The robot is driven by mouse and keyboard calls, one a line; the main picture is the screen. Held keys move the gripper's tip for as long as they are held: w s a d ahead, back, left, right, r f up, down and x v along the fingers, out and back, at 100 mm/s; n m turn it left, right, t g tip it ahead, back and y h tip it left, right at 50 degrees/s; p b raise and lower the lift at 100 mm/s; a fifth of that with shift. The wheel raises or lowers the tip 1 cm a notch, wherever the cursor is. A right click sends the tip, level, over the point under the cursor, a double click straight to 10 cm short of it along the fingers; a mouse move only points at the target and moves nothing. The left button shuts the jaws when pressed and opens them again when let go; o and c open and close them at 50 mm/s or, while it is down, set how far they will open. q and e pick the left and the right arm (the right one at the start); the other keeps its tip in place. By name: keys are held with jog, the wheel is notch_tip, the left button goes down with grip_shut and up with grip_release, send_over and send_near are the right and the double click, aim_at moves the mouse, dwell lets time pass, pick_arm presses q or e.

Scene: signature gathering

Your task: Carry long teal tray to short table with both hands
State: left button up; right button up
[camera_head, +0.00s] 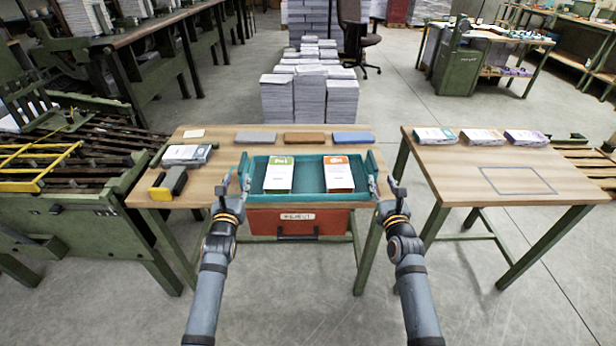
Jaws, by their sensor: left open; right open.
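The long teal tray (310,197) lies on the wooden table at centre, above an orange-red drawer. A green-labelled booklet stack (279,176) and an orange-labelled one (338,175) lie in it. My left gripper (234,183) is open at the tray's left end, and my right gripper (383,188) is open at its right end. I cannot tell whether either one touches the tray. The short table (445,170) stands apart to the right, with a dark rectangular outline (518,181) on its bare top.
Three booklet stacks (482,136) line the short table's back edge. Grey, brown and blue blocks (304,138) lie behind the tray. A yellow-and-black tool (168,184) and a booklet stack (187,154) are to its left. A floor gap separates the two tables.

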aim_at(242, 161)
pick_arm(q)
jog(key=w, duration=1)
jog(key=shift+w+a+f, duration=0.1)
jog(key=shift+a, duration=0.1)
pick_arm(e)
jog(key=w, duration=1)
jog(key=shift+w+a, duration=0.1)
jog(key=shift+a, duration=0.1)
pick_arm(q)
jog(key=shift+c, duration=0.3)
pick_arm(e)
jog(key=shift+c, duration=0.3)
pick_arm(q)
grip_shut()
pick_arm(e)
grip_shut()
